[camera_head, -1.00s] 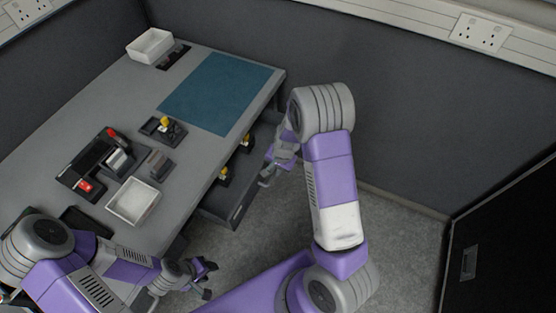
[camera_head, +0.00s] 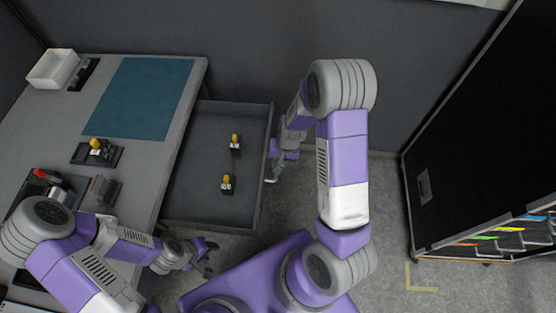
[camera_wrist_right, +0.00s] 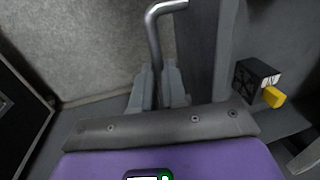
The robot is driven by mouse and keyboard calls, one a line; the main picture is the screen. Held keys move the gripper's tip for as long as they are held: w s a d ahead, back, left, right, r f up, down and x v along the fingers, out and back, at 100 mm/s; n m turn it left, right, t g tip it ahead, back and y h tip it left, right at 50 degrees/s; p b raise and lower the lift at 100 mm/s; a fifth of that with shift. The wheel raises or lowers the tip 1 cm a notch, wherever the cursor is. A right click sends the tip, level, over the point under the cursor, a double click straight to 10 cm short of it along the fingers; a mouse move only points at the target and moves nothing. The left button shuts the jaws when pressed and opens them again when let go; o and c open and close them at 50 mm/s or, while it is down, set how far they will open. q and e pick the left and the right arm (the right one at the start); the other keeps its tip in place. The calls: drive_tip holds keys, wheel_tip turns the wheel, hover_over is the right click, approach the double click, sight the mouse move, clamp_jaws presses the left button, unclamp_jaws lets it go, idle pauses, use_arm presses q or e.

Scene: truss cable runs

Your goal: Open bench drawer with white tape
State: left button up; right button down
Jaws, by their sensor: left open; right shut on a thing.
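The bench drawer (camera_head: 205,207) is pulled far out from the grey bench (camera_head: 143,180). Two small black items with yellow tops (camera_head: 235,143) (camera_head: 228,183) stand in it, apart from each other. I cannot make out any white tape. My right gripper (camera_head: 274,172) is at the drawer's outer front. In the right wrist view its fingers (camera_wrist_right: 159,92) are shut on the bent metal drawer handle (camera_wrist_right: 153,35). One black and yellow item (camera_wrist_right: 258,80) also shows there. My left gripper (camera_head: 208,257) is open and empty, near the drawer's near corner.
The bench top holds a blue mat (camera_head: 145,97), a white bin (camera_head: 52,68) and black holders (camera_head: 97,154) with small parts. A dark cabinet (camera_head: 450,140) stands at the right, with coloured items low on it. Grey floor is clear between my right arm and the cabinet.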

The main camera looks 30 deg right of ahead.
drive_tip(key=shift+d, duration=0.1)
drive_tip(key=c, duration=1.2)
unclamp_jaws()
drive_tip(key=shift+o, duration=0.2)
drive_tip(key=shift+r, duration=0.1)
wheel_tip(320, 180, up, 7)
drive_tip(key=d+p, duration=0.1)
drive_tip(key=p, duration=0.2)
drive_tip(key=shift+s+r, duration=0.15)
drive_tip(key=shift+s, duration=0.3)
